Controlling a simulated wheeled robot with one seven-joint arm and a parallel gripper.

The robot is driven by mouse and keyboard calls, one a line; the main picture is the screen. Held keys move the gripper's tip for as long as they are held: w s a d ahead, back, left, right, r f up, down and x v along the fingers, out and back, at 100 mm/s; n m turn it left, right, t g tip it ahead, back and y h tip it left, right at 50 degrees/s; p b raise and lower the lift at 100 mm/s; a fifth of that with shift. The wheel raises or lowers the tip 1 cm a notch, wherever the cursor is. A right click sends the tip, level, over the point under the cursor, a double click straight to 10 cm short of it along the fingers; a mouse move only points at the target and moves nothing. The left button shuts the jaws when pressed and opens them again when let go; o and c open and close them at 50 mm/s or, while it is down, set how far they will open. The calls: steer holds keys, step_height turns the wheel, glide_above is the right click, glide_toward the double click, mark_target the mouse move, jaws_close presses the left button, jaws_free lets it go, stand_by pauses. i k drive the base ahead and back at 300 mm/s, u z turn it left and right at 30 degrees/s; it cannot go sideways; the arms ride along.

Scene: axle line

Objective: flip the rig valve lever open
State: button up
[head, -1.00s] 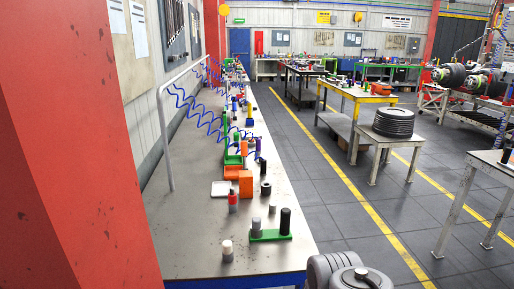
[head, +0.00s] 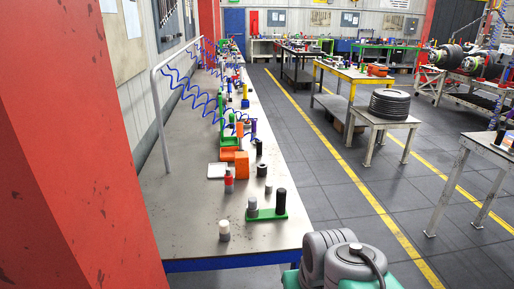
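I cannot make out a rig valve lever in the head view. A long grey workbench (head: 190,215) runs away from me at the left and carries small parts. Its nearest parts are a green base with grey and black cylinders (head: 266,212), a small grey-and-white cylinder (head: 224,230) and a red-and-grey cylinder (head: 229,182). Grey rounded links of my own arm (head: 345,260) show at the bottom, right of the bench's near end. My gripper is not in view.
A red pillar (head: 85,150) stands close on the left. A grey floor aisle with a yellow line (head: 370,195) lies right of the bench. A table with stacked dark discs (head: 390,105) and another grey table (head: 490,145) stand to the right.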

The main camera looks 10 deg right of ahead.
mark_target(232, 117)
steer(key=u, duration=0.05)
steer(key=k, duration=1)
steer(key=z, duration=0.95)
steer(key=i, duration=5.35)
steer(key=u, duration=2.7)
